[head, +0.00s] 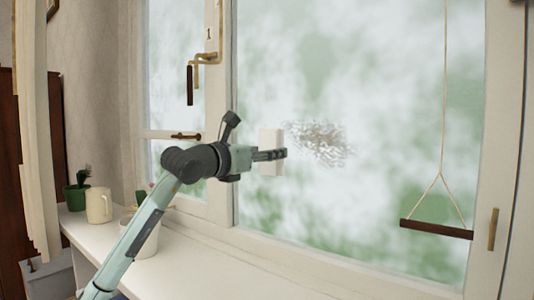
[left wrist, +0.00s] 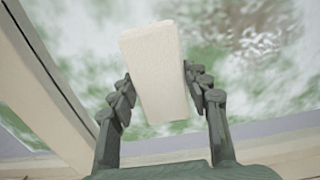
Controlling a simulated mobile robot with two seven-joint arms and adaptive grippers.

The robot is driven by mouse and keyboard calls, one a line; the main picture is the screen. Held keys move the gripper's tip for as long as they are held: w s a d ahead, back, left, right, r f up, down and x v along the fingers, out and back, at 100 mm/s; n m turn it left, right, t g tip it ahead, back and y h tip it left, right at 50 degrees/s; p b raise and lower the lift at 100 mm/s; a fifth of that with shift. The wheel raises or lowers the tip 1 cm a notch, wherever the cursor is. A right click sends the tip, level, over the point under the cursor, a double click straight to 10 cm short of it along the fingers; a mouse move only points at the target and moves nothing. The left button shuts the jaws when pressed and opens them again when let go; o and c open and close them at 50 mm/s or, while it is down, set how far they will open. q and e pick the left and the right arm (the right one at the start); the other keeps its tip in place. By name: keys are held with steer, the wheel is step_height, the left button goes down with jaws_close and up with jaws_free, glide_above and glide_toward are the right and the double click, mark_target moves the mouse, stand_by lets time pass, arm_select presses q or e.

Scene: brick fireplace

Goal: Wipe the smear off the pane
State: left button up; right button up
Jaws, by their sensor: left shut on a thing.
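A grey-brown speckled smear (head: 320,142) is on the large window pane (head: 375,75). My left gripper (head: 272,155) is shut on a white block-shaped wiper (head: 270,139), just left of the smear. In the left wrist view the wiper (left wrist: 156,75) sits between the two fingers of the left gripper (left wrist: 160,95), and the smear (left wrist: 255,40) shows at the upper right, apart from it. I cannot tell whether the wiper touches the glass. My right gripper is not in view.
A white windowsill (head: 215,268) runs below the pane. A green plant pot (head: 76,197), a cream mug (head: 99,205) and a white pot (head: 146,240) stand on it at the left. A dark bar (head: 436,229) hangs on a cord at the right. Window handle (head: 190,85) at upper left.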

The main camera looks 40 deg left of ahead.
mark_target(305, 152)
arm_select(q)
steer(key=shift+w+a+p, duration=0.15)
steer(key=shift+w+p, duration=0.25)
steer(key=shift+w, duration=0.5)
steer(key=shift+w+d, duration=0.25)
steer(key=shift+d, duration=1.55)
steer(key=shift+w+d, duration=0.2)
steer(key=shift+d, duration=1.55)
